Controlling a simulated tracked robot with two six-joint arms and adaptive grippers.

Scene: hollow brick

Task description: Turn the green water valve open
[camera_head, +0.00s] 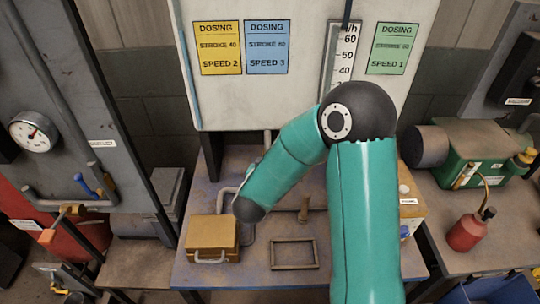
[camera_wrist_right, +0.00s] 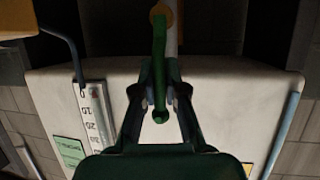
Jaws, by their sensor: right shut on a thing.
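The green valve handle (camera_wrist_right: 159,60) shows in the right wrist view as a long green lever, running from a yellowish fitting on a pale pipe at the top down between my fingers. My right gripper (camera_wrist_right: 161,98) is shut on this lever, one finger on each side of it. In the head view my teal right arm reaches up and bends toward the left; its gripper and the valve cannot be made out there. My left gripper is in neither view.
A white dosing panel (camera_head: 300,105) with coloured cards stands behind the bench (camera_head: 340,275). A brown box (camera_head: 212,238) and an empty frame (camera_head: 294,254) lie on the bench. A red bottle (camera_head: 468,232) stands at right. A gauge (camera_head: 33,131) is at left.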

